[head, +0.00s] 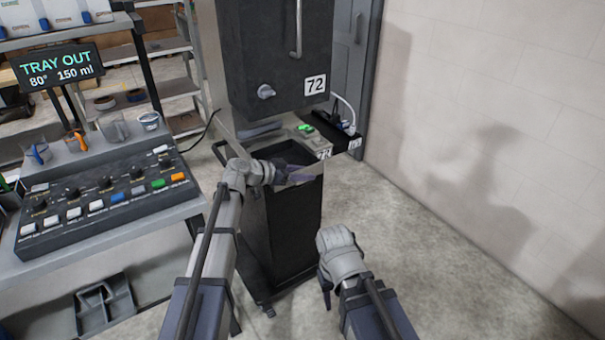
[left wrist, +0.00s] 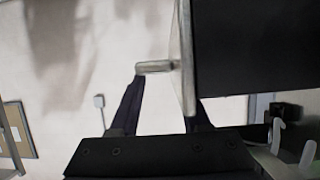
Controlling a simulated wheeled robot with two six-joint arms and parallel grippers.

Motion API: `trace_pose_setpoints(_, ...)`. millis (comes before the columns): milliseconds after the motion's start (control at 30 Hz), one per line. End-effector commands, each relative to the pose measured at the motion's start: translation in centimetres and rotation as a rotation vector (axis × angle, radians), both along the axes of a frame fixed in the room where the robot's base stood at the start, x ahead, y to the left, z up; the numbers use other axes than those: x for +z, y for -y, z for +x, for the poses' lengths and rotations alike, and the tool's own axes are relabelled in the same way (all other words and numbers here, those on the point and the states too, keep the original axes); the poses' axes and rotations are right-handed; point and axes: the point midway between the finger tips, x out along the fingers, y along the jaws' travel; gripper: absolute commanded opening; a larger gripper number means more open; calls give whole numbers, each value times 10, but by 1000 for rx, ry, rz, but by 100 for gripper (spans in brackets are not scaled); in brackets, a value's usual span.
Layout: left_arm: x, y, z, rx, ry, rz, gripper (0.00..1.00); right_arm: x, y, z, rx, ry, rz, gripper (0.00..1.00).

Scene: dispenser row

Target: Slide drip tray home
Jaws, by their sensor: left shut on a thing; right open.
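The drip tray appears to be the dark open-topped part (head: 285,152) under the dispenser marked 72 (head: 270,60), above a black stand (head: 295,225). My left gripper (head: 292,175) is at its front, shut on a pale metal handle that is mostly covered in the head view. In the left wrist view the handle (left wrist: 187,60) shows as a bar with a short stub (left wrist: 155,67) between the fingers, beside a dark panel (left wrist: 255,55). How far the tray sticks out is hard to tell. My right gripper (head: 326,292) is open and empty, low in front of the stand.
A display (head: 60,67) at left reads TRAY OUT, 80°, 150 ml. Below it a button console (head: 110,205) stands on a grey bench. A white wall (head: 480,120) is at right. The floor (head: 440,250) right of the stand is clear.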

Motion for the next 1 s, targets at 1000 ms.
trace_pose_setpoints(1000,0,-17,23,1,1,-1,0,0,0,0,0,0,0,50)
